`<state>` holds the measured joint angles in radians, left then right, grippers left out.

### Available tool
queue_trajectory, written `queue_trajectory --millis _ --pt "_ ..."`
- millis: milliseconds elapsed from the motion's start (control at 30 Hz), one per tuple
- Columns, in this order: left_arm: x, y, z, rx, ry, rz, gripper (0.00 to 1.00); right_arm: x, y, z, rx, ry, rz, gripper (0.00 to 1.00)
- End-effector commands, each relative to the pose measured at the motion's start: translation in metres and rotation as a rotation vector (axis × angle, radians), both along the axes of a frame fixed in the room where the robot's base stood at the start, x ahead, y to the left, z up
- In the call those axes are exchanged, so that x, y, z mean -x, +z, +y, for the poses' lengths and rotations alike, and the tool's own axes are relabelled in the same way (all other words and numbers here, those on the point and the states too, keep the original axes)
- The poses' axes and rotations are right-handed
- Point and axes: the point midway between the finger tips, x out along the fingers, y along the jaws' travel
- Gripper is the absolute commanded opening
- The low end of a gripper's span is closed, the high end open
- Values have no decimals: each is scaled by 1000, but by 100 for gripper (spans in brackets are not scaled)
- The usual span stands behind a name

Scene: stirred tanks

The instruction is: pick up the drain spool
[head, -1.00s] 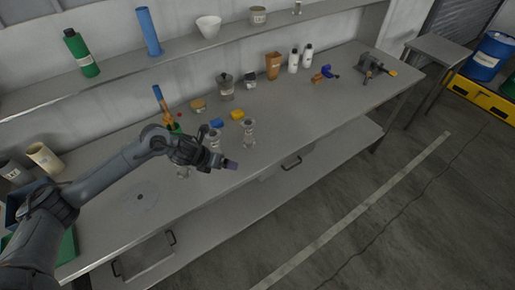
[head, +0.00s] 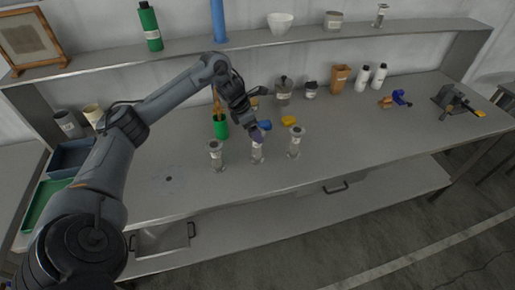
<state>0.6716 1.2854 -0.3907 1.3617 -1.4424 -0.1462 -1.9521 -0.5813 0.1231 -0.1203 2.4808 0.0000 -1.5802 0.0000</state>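Three small silver flanged spools stand upright on the bench: a left one (head: 216,156), a middle one (head: 257,153) and a right one (head: 295,143). Each seems to bear a pale label, too small to read, so I cannot tell which is the drain spool. My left gripper (head: 258,134) points down at the top of the middle spool, with its purplish tip partly hiding that spool. Whether it touches the spool, and whether its fingers are apart, I cannot tell. My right gripper is not in view.
A green container (head: 221,127) holding tools stands behind the left spool. Blue (head: 265,125) and yellow (head: 289,120) blocks lie behind the spools. A flat grey disc (head: 168,179) lies at the left. The bench front right of the spools is clear. A shelf (head: 270,42) runs above.

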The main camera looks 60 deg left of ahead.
Motion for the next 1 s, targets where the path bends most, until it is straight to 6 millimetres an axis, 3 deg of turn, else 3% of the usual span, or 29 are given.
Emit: queue_trajectory --millis 167,500,767,800,1000 --pt "-3 -9 -1 1 1 0 94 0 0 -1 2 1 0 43" --pt "-15 -47 -3 2 0 0 94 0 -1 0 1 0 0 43" --pt "-17 -50 -2 0 1 -1 94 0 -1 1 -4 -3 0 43" --pt "-17 -50 -2 0 1 -1 93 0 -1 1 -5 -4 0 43" --pt "-17 -50 -2 0 1 -1 62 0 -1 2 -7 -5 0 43"
